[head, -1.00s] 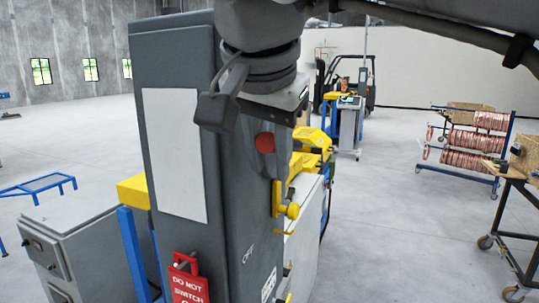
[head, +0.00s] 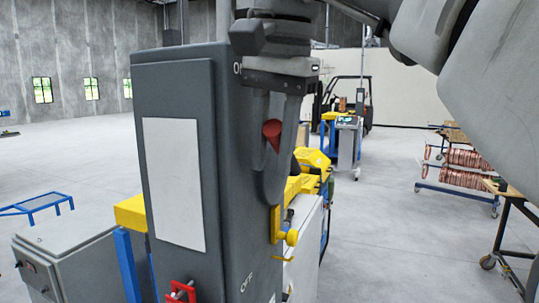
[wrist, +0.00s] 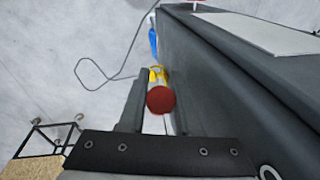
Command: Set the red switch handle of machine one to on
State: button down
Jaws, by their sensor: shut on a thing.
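The red switch handle (head: 272,131) is on the narrow side face of a tall dark grey cabinet (head: 175,82). My gripper (head: 270,188) points down along that face with its two fingers on either side of the handle, shut on it. In the wrist view the handle's round red end (wrist: 160,100) sits between the fingers. The fingers hide part of the handle. An "OFF" label (head: 247,282) is below on the side face. Another label near the top of the face is partly covered by my gripper.
A yellow latch (head: 286,237) sticks out below my fingertips. A red tag (head: 180,292) hangs low on the cabinet front. Yellow machinery (head: 312,160) stands close behind. A rack of copper coils (head: 465,170) is at right, with open floor between.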

jog(key=c, duration=0.9)
grip_release()
jog(key=shift+f, duration=0.1)
